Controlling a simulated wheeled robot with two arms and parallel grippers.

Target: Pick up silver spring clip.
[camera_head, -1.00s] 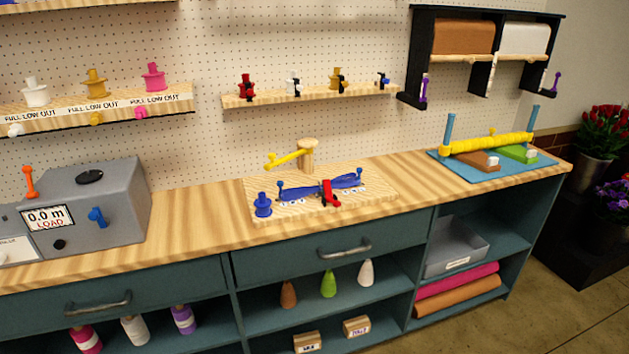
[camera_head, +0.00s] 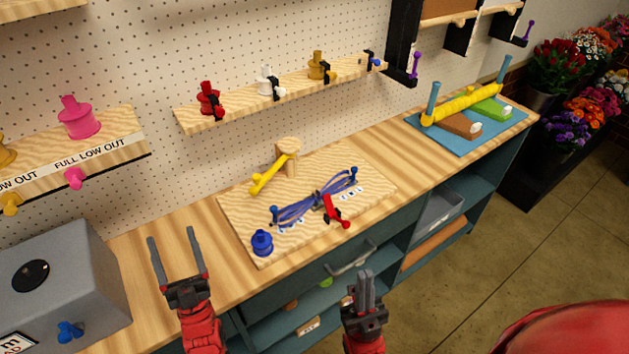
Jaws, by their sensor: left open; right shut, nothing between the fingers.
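A small grey piece (camera_head: 317,199), which looks like the silver spring clip, sits at the middle of a bundle of blue loops (camera_head: 292,211) on the wooden board (camera_head: 235,215). A red lever-like part (camera_head: 335,212) lies against its right side and partly crowds it. My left gripper (camera_head: 172,236) is open and empty, left of the board over the counter edge. My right gripper (camera_head: 365,274) is shut and empty, in front of the counter, below and right of the clip. Neither gripper touches the clip.
Two blue pegs flank the loops; a blue spool (camera_head: 262,243) stands at the board's front left. A wooden post with a yellow arm (camera_head: 270,176) stands behind. A grey box (camera_head: 65,285) is at left, a blue mat (camera_head: 418,122) at right. Counter between board and mat is clear.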

